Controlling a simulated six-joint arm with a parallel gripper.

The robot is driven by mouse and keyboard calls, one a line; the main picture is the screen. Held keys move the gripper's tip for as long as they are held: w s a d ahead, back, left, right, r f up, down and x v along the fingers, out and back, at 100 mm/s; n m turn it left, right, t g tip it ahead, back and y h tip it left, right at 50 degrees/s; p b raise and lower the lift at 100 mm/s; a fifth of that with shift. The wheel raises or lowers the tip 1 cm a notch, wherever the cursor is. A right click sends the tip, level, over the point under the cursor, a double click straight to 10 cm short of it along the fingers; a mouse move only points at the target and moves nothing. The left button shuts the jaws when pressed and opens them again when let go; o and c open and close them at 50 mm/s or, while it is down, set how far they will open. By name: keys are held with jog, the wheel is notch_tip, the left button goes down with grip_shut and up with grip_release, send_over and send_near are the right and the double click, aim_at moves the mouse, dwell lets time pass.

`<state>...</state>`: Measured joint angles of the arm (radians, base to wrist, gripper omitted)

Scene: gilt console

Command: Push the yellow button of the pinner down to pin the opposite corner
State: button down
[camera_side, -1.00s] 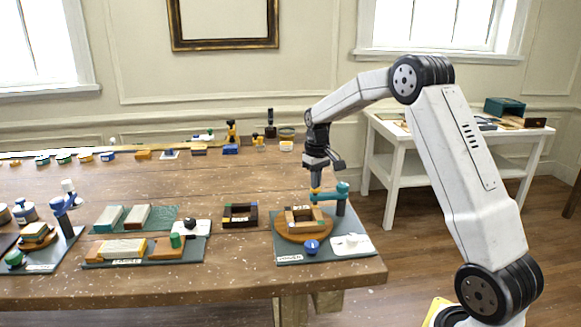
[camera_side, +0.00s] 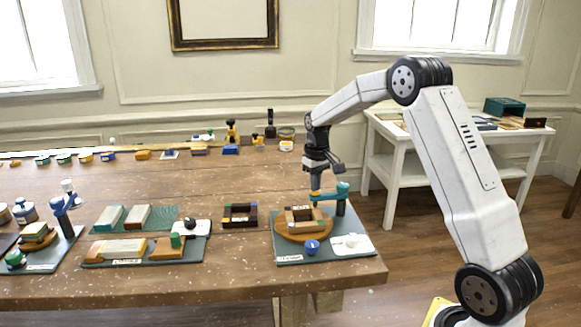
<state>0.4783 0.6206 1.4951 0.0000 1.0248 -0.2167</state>
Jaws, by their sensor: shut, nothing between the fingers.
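The pinner stands at the right end of the table, with a teal arm (camera_side: 329,196) on a dark post (camera_side: 341,206) above a dark green base plate (camera_side: 290,258). A wooden frame (camera_side: 291,224) lies on its round orange turntable (camera_side: 287,236). The yellow button (camera_side: 315,193) shows at the end of the teal arm, over the frame's back right corner. My gripper (camera_side: 316,187) is shut and points straight down on top of the button. The fingertips are small here, and I cannot tell how far the button is pressed.
A blue knob (camera_side: 312,247) and a white pad (camera_side: 351,243) sit at the plate's front. A dark frame (camera_side: 240,215) lies to the left. Further left are a sander station (camera_side: 125,262) and a blue-armed station (camera_side: 63,210).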

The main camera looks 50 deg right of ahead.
jog(key=shift+r, duration=3.45)
jog(key=s+a+f+n+t, duration=0.1)
jog(key=s+a+f, duration=0.4)
jog(key=s+a, duration=0.4)
jog(key=s+a+f+n+t, duration=0.1)
jog(key=s+a+f, duration=0.4)
jog(key=a, duration=0.9)
jog(key=s+n, duration=0.1)
jog(key=s, duration=0.2)
jog(key=shift+s+a+f+t, duration=0.3)
jog(key=shift+s+a+f, duration=0.05)
